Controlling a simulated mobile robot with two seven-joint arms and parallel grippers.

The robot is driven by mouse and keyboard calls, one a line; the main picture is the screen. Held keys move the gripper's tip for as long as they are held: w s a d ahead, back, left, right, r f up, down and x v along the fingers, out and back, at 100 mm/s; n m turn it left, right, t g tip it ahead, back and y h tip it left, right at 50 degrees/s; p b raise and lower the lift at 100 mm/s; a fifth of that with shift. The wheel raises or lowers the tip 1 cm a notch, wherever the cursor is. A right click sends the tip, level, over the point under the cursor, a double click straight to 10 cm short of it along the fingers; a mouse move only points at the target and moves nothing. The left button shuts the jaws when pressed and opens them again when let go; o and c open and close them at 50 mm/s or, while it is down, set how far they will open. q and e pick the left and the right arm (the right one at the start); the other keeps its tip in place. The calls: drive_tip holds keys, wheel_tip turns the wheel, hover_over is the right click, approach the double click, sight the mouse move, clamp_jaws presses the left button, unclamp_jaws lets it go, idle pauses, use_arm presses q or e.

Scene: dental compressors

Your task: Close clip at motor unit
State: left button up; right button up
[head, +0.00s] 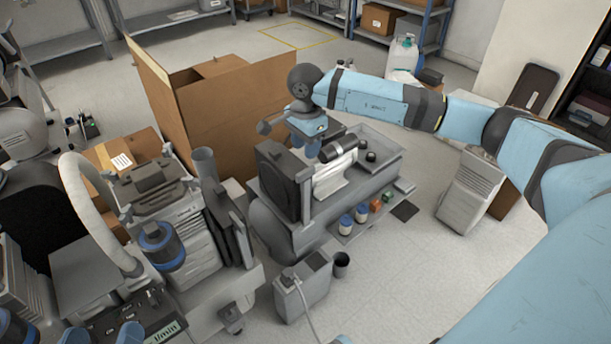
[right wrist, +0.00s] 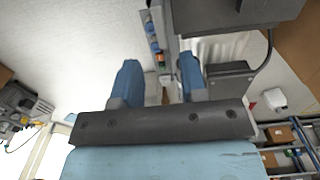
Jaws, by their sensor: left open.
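The motor unit (head: 335,172), with a dark and silver cylinder on a grey base, stands in the middle of the head view. My right gripper (head: 312,150) reaches in from the right and hangs just above and beside the cylinder. In the right wrist view its two blue fingers (right wrist: 163,88) are apart, with nothing seen held between them. I cannot make out the clip; the gripper and wrist cover part of the unit. Two blue fingertips of my left gripper (head: 103,335) show apart at the lower left, away from the motor unit.
An open cardboard box (head: 215,110) stands behind the unit. A dark fan-like panel (head: 280,178) rises at its left. Another machine (head: 185,225) stands to the left.

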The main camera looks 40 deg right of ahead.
sight(305, 170)
wheel_tip(305, 170, down, 7)
drive_tip(key=shift+f+b, duration=0.1)
drive_tip(key=shift+b, duration=0.95)
use_arm(q)
drive_tip(key=shift+w+a+f+m, duration=0.15)
drive_tip(key=shift+f+m, duration=0.15)
drive_tip(key=shift+f, duration=0.35)
drive_tip(key=shift+w+f+m, duration=0.15)
drive_tip(key=shift+f+m, duration=0.15)
drive_tip(key=shift+f, duration=0.35)
use_arm(e)
drive_tip(key=shift+f, duration=0.7)
clamp_jaws()
